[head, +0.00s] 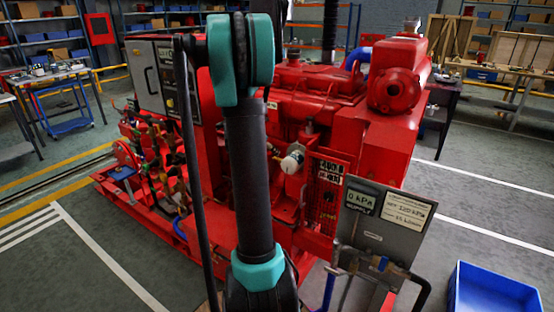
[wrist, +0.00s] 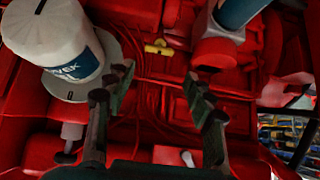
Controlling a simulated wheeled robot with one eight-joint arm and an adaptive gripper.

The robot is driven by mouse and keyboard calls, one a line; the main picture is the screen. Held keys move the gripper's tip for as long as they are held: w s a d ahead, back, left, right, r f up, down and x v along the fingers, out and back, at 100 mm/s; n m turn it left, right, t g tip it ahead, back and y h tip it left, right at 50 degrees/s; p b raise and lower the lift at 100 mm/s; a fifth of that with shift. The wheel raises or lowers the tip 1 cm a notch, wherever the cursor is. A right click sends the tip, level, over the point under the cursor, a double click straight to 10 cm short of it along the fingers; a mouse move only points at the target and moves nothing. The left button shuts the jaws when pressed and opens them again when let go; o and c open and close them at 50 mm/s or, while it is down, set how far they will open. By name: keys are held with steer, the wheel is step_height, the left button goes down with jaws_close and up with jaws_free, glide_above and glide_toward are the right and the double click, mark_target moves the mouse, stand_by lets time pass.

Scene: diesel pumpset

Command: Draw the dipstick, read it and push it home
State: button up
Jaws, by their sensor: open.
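In the wrist view, a small yellow handle (wrist: 158,47) shows against the red engine, just beyond my fingertips and about midway between them. It looks like the dipstick's grip, but its stem cannot be made out. My gripper (wrist: 158,82) is open, with one dark finger at each side and nothing between them. The yellow handle is apart from both fingers. The red diesel pumpset (head: 310,90) fills the middle of the head view. My own arm hides part of it there, and I cannot make out the gripper or the dipstick in that view.
A white labelled canister (wrist: 60,40) stands close by the left finger. A red fitting with a blue hose (wrist: 235,12) is beyond the right finger. A grey gauge panel (head: 385,215) reading 0 kPa and a blue bin (head: 490,290) are at front right.

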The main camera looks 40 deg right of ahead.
steer(key=x, duration=1.1)
jaws_close()
